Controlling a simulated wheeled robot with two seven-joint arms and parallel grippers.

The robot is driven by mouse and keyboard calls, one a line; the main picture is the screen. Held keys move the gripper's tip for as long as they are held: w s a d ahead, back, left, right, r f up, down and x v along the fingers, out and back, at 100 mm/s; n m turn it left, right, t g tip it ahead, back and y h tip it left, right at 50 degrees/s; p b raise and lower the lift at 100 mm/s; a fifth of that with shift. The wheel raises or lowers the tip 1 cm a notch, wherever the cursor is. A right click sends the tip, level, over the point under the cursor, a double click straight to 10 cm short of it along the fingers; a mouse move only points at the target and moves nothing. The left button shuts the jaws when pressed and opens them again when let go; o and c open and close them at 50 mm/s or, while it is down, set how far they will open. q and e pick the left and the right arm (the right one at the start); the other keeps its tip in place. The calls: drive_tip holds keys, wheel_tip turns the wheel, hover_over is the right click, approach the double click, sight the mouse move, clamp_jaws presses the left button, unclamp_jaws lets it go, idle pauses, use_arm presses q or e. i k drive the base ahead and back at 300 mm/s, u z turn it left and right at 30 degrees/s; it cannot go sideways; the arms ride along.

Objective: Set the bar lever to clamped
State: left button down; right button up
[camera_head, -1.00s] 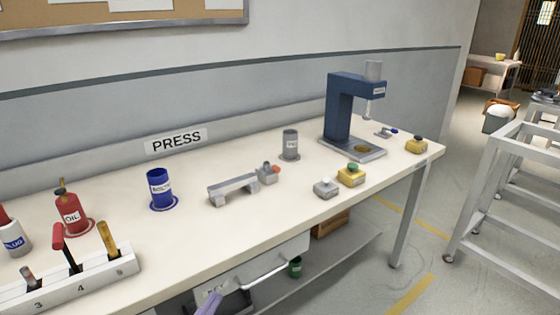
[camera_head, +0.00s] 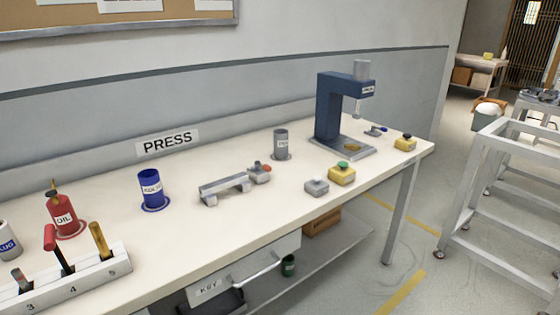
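A grey bar fixture (camera_head: 225,188) lies on the bench as a low bridge on two feet. At its right end is a small grey clamp block (camera_head: 257,175) with a red-orange knob (camera_head: 267,168), seemingly the bar lever. The knob points to the right; the lever's setting is too small to read. A second small lever with a blue knob (camera_head: 382,129) lies beside the blue press (camera_head: 334,108). Neither of my grippers is in view.
On the bench (camera_head: 190,240) stand a blue cup (camera_head: 150,188), a red oil can (camera_head: 64,216), a grey cylinder (camera_head: 281,146), a grey button box (camera_head: 317,187), a yellow button box (camera_head: 342,174) and a slotted tool rack (camera_head: 90,270). Bench front before the bar is clear. A KEY drawer (camera_head: 240,275) is below.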

sight(267, 168)
drive_tip(key=z, duration=0.55)
drive_tip(key=k, duration=0.65)
drive_tip(key=z, duration=0.95)
drive_tip(key=i, duration=1.9)
drive_tip(key=u, duration=1.2)
drive_tip(key=i, duration=0.4)
drive_tip(key=u, duration=0.45)
